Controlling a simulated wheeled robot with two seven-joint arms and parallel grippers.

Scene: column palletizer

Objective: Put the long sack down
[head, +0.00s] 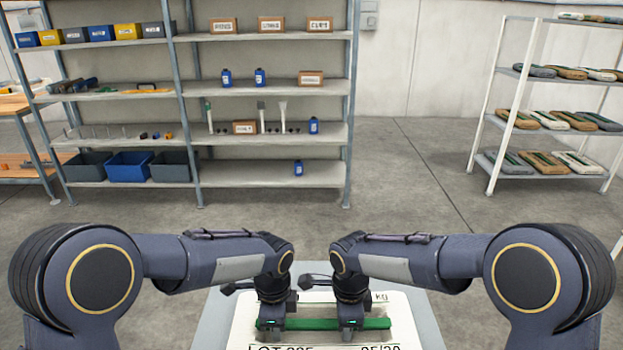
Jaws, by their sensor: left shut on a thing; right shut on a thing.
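The long sack (318,338) is cream-coloured, with printed dark lettering and a green strip across it. It lies flat in front of me at the bottom of the head view, and its near end is cut off by the frame edge. My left gripper (271,325) is shut on the sack at the left part of the green strip. My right gripper (350,325) is shut on it at the right part. A light grey surface (428,322) shows under and around the sack. I cannot tell whether the sack touches it.
A wide grey shelf unit (265,132) with boxes, bottles and bins stands at the back left. A white rack (487,155) at the right holds several brown, grey and white sacks (545,165). A wooden table edge (12,104) shows far left. The floor between the shelves is clear.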

